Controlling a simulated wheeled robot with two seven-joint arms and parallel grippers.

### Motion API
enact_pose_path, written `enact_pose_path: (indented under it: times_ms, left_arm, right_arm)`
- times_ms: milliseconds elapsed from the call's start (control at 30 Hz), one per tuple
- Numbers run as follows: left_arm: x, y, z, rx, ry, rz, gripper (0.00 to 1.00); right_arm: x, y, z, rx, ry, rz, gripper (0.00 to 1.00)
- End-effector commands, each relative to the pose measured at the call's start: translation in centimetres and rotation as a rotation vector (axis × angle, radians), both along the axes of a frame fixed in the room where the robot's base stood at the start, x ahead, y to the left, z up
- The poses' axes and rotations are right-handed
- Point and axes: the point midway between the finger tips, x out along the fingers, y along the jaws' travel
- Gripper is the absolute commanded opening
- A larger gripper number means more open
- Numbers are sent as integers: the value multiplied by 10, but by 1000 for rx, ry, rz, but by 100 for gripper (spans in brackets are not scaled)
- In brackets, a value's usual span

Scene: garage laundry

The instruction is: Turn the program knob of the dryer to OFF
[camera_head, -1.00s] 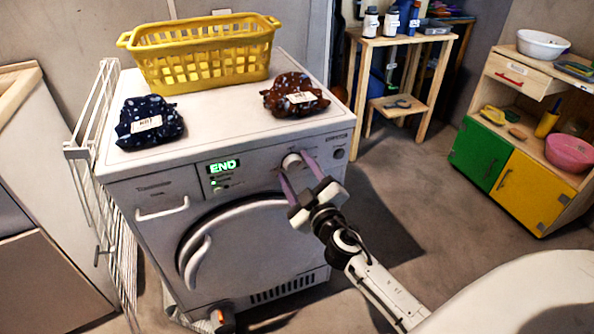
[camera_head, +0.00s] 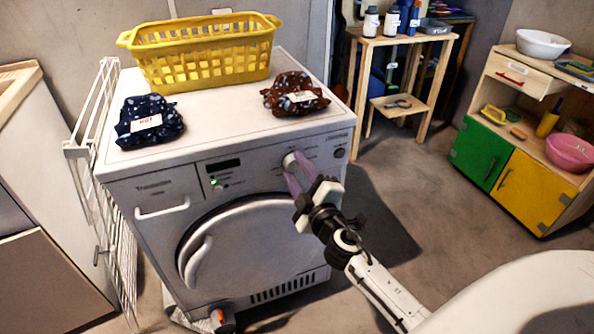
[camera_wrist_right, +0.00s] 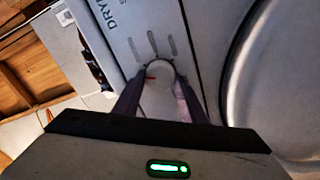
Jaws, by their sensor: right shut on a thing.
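The white dryer (camera_head: 170,242) stands in the middle of the head view with its round door shut. Its round program knob (camera_head: 290,160) is at the upper right of the front panel. In the right wrist view the knob (camera_wrist_right: 158,92) is between the purple fingers and shows a small red mark at its upper left. My right gripper (camera_head: 296,168) is shut on the knob, with a finger on each side. The dryer's display (camera_head: 223,165) is dark, with a small green light below it. My left gripper is not in view.
A yellow basket (camera_head: 205,72), a dark blue cloth bundle (camera_head: 165,128) and a brown one (camera_head: 310,104) lie on the dryer top. A white wire rack (camera_head: 78,152) stands at its left. Shelves stand at the right, with clear floor between.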

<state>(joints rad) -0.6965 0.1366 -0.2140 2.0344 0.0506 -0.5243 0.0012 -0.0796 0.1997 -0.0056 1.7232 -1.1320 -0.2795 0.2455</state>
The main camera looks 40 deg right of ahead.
Motion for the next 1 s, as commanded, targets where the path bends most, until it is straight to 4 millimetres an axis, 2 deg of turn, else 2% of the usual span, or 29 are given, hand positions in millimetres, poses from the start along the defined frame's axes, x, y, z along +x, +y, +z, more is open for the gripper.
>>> enact_pose_path:
  times_ms: [500, 1000]
  left_arm:
    - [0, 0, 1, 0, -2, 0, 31]
    - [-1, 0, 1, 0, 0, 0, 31]
  right_arm:
    - [0, 1, -2, -386, 94, 0, 15]
    - [0, 0, -3, -497, 121, 1, 15]
